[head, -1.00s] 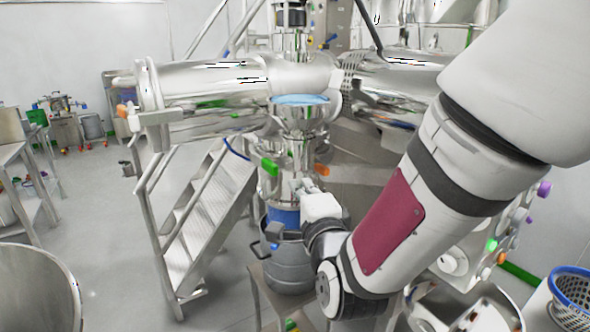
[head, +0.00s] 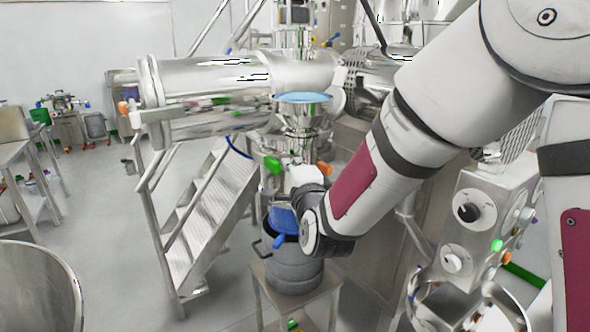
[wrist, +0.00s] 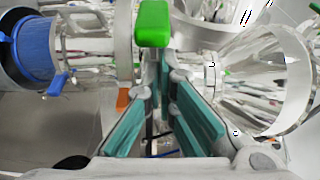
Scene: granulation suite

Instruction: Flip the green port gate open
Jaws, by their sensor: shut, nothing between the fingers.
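The green port gate handle (head: 272,165) sticks out at the left of the steel outlet below the cone. In the wrist view the green handle (wrist: 153,22) is at the top centre, just beyond my fingertips and in line with them. My gripper (wrist: 160,82) is shut and empty, its teal-padded fingers meeting towards the handle. I cannot tell for sure whether a fingertip touches it. In the head view my wrist stands in front of the outlet just right of the green handle and hides the fingers and part of the valve.
An orange handle (head: 325,168) sits right of the outlet. Below are a blue collar (head: 284,219) and a grey drum (head: 292,268) on a small stand. Metal stairs (head: 205,215) stand to the left. A steel cone (wrist: 265,80) is close on the right in the wrist view.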

